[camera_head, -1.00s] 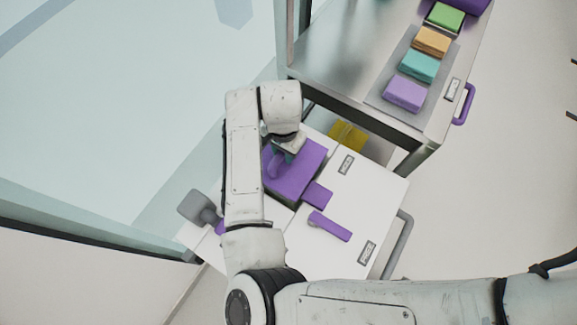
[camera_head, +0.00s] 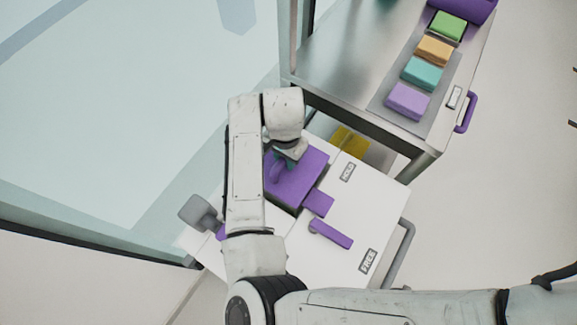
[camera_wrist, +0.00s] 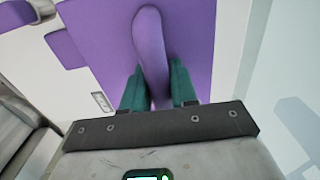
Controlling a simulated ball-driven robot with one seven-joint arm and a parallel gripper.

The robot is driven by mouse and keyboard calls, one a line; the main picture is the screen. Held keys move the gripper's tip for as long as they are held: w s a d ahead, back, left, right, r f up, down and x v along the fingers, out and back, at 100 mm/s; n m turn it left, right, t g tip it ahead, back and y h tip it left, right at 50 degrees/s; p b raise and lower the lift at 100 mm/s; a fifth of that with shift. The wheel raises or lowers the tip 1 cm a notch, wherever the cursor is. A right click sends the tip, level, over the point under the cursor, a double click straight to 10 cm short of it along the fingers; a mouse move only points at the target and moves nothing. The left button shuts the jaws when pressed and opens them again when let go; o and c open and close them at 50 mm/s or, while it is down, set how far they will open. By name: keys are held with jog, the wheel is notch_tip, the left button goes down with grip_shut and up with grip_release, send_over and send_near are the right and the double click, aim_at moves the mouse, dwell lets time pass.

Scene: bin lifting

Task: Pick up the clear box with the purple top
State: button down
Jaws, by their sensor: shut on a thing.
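The purple top (camera_head: 300,182) of the box lies on a white cart top (camera_head: 310,245), partly covered by my arm. A raised purple handle (camera_head: 276,170) stands on it. In the wrist view the purple top (camera_wrist: 100,40) fills the upper middle, and its handle (camera_wrist: 150,45) runs down between my two green fingers. My gripper (camera_wrist: 157,88) is shut on that handle; in the head view my gripper (camera_head: 284,162) sits over the top's left part. The clear walls of the box are mostly hidden; I cannot tell whether it touches the cart.
A purple bar (camera_head: 331,234) lies on the cart near a FREE label (camera_head: 368,260); a HOLD label (camera_head: 348,172) is farther back. A metal table (camera_head: 350,60) with coloured blocks (camera_head: 408,100) on a tray stands close behind. A glass wall (camera_head: 100,130) is left. Floor at right is clear.

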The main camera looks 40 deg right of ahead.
jog(key=shift+r, duration=0.2)
notch_tip(320, 180, up, 18)
jog(key=b, duration=0.1)
dwell(0.3)
jog(key=shift+r, duration=0.1)
